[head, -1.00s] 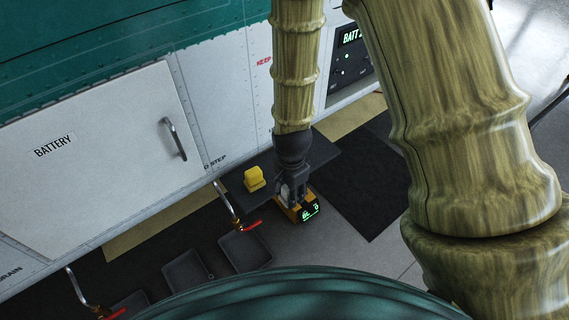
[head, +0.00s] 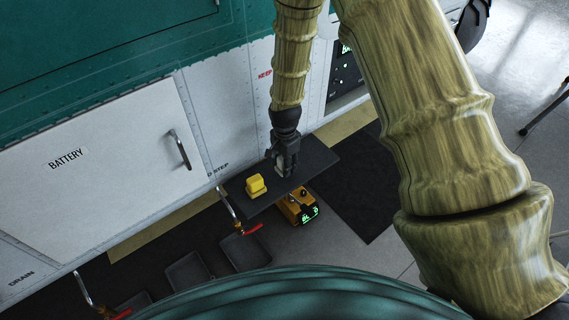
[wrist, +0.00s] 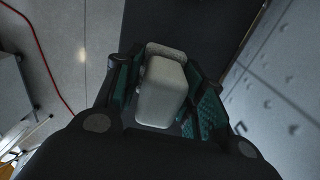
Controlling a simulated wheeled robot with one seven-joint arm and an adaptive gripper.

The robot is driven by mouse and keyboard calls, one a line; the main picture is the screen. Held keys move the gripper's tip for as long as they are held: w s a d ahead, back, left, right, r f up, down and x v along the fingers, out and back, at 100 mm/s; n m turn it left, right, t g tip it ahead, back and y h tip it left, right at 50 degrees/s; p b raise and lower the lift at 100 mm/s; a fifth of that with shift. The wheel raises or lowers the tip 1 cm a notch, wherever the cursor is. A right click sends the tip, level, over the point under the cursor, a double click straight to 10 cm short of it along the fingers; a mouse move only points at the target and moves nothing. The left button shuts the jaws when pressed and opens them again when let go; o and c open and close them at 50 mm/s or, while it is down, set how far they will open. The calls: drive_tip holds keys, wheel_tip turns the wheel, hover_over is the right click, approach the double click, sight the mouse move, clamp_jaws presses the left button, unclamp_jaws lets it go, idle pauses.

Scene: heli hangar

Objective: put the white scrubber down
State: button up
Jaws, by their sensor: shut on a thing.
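The white scrubber (wrist: 163,92) is a pale block held between the fingers of my gripper (wrist: 165,85) in the wrist view. In the head view my gripper (head: 285,165) points down over the dark step (head: 318,160), with the scrubber (head: 281,168) showing small and pale between its fingers. I cannot tell whether the scrubber touches the step. A yellow block (head: 256,186) sits on the step to the left of my gripper.
A yellow device (head: 298,206) with a green display stands on the floor in front of the step. Grey trays (head: 245,252) and red-handled valves (head: 248,229) are at lower left. The white panelled wall (head: 240,110) rises behind the step.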

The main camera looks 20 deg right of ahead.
drive_tip(key=shift+w+d, duration=0.1)
drive_tip(key=shift+w, duration=0.4)
drive_tip(key=shift+w+f+p, duration=0.2)
drive_tip(key=shift+w+p, duration=0.05)
drive_tip(key=shift+p, duration=0.2)
drive_tip(key=shift+f+p, duration=0.75)
drive_tip(key=shift+f, duration=0.65)
drive_tip(key=o, duration=0.9)
drive_tip(key=shift+f, duration=0.1)
